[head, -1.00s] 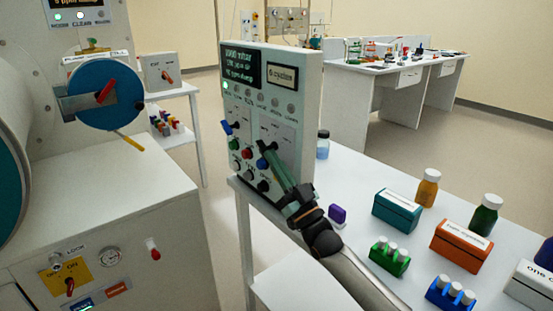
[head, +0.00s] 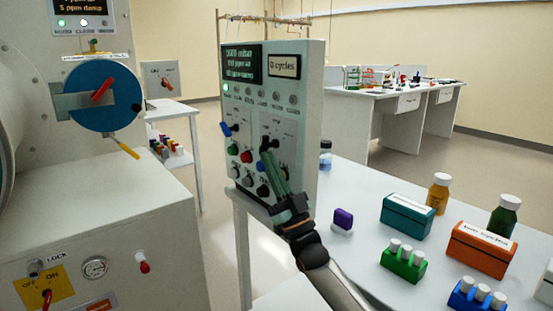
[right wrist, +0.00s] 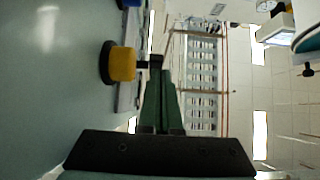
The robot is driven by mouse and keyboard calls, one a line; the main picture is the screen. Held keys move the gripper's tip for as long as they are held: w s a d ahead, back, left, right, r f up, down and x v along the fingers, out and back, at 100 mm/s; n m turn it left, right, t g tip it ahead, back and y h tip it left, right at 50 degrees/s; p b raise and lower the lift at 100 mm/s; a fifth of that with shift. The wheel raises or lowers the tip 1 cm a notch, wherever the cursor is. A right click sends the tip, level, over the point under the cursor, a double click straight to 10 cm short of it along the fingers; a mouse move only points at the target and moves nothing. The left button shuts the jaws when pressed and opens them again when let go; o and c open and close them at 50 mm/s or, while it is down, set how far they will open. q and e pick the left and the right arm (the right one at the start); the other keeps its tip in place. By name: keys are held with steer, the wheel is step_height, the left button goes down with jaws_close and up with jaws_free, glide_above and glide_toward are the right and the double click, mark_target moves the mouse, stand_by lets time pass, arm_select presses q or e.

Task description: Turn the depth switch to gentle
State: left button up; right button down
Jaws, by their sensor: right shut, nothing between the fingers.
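The grey control panel (head: 299,130) stands upright on the white table in the head view. Its right-hand black switch (head: 271,143) sits in a labelled area, probably the depth switch; its label is too small to read. My right gripper (head: 267,158) is shut and empty, with its green fingertips right at this switch and partly covering it. I cannot tell whether they touch it or where its lever points. In the right wrist view a black lever (right wrist: 150,62) is at the fingertips (right wrist: 158,78), beside a yellow knob (right wrist: 122,64). My left gripper is not in view.
A blue-handled switch (head: 227,129) is left on the panel. A green button (head: 233,149) and red button (head: 246,156) sit below.

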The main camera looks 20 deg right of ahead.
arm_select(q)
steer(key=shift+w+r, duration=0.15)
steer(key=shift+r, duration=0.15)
arm_select(e)
steer(key=shift+w+d+r, duration=0.1)
steer(key=shift+d, duration=0.3)
